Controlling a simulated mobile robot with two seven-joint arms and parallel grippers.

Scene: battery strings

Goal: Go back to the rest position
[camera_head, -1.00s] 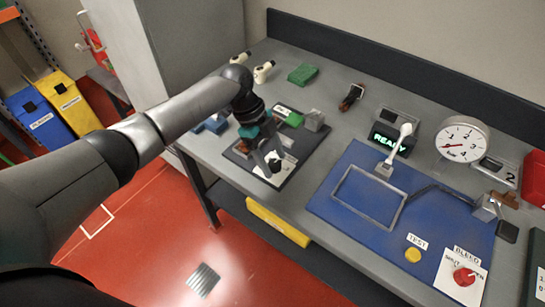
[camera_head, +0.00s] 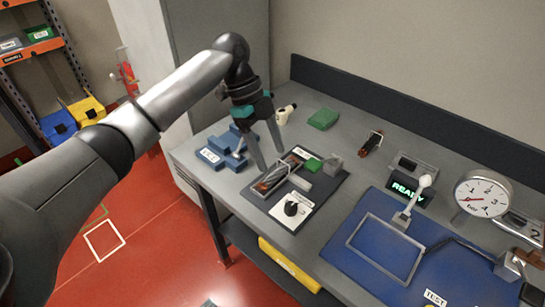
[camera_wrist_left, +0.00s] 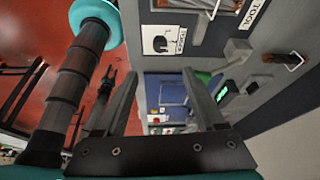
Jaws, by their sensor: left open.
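My left gripper (camera_head: 271,158) is open and empty in the head view. Its fingers point down and overlap the far-left side of the dark board (camera_head: 262,203), near a metal handle frame (camera_head: 292,183). The gap below the fingertips is hard to judge. In the left wrist view its two fingers (camera_wrist_left: 160,75) stand apart with nothing between them. A dark arm with a teal ring shows at the left of that view, with a slim forked tip (camera_wrist_left: 108,75) beside it. This may be my right gripper; its opening is unclear.

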